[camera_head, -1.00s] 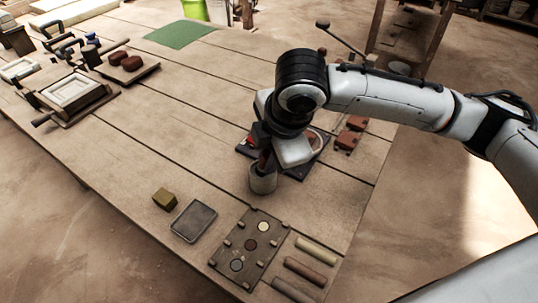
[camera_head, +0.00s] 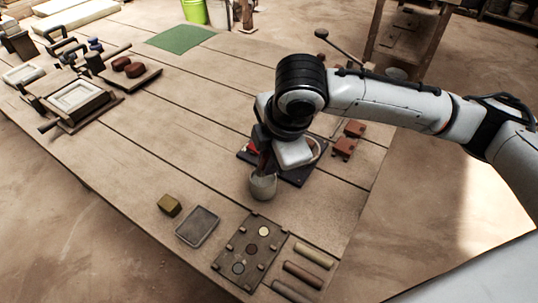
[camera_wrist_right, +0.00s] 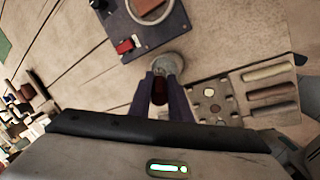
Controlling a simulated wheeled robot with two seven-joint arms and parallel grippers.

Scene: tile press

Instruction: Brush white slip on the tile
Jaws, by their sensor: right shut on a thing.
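My right gripper (camera_head: 265,162) points down just above a small grey cup (camera_head: 263,187) on the wooden table. In the right wrist view, the gripper (camera_wrist_right: 162,88) is shut on a dark red-brown handle (camera_wrist_right: 159,92), seemingly a brush. Its lower end is hidden at the cup (camera_wrist_right: 168,62). I cannot tell whether this piece is the tile. My left gripper is not in view.
In front are a yellowish block (camera_head: 169,205), a shallow grey tray (camera_head: 198,227), a plate with round spots (camera_head: 250,252) and coloured bars (camera_head: 303,273). Red-brown blocks (camera_head: 346,146) lie right. A press frame (camera_head: 77,100) and green mat (camera_head: 180,37) are farther back. The table middle is clear.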

